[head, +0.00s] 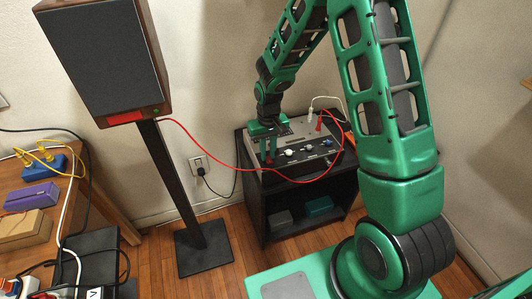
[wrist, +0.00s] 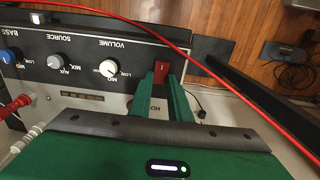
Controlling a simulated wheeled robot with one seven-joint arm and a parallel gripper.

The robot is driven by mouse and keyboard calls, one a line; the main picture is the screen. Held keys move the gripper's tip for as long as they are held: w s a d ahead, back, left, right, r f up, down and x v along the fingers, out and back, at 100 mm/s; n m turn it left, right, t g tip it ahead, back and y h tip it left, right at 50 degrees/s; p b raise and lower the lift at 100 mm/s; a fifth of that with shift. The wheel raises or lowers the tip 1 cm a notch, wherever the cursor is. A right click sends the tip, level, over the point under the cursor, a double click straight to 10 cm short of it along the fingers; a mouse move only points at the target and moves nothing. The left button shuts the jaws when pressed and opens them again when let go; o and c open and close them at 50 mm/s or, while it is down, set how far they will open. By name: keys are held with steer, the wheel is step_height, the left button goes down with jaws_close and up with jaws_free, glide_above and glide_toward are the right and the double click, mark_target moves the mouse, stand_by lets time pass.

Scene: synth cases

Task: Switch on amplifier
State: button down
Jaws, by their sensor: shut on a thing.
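The grey amplifier (head: 291,138) with a black front panel stands on a black cabinet. It also shows upside down in the wrist view (wrist: 100,97). Its red switch (wrist: 163,69) sits at the panel's end, beside the white volume knob (wrist: 108,68), with lettering that seems to read ON next to it. My gripper (head: 268,160) is at the left end of the front panel. In the wrist view its green fingers (wrist: 161,78) are shut on the red switch. The fingers hide part of the switch, and I cannot tell its position.
A red cable (head: 228,163) runs from the speaker (head: 104,50) across the amplifier's front and close by my gripper. The black cabinet (head: 253,204) holds small boxes. A wall socket (head: 198,164) is left of it. A desk (head: 74,209) stands at the far left.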

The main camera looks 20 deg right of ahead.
steer(key=shift+s, duration=0.1)
steer(key=shift+s+t, duration=0.2)
steer(key=shift+t, duration=0.5)
steer(key=shift+s+t, duration=0.2)
steer(key=shift+t, duration=0.5)
steer(key=c, duration=1.6)
jaws_free()
steer(key=shift+c, duration=0.2)
steer(key=shift+r, duration=0.1)
steer(key=v, duration=1)
steer(key=shift+r, duration=0.3)
steer(key=shift+s+d, duration=0.1)
steer(key=shift+s, duration=0.05)
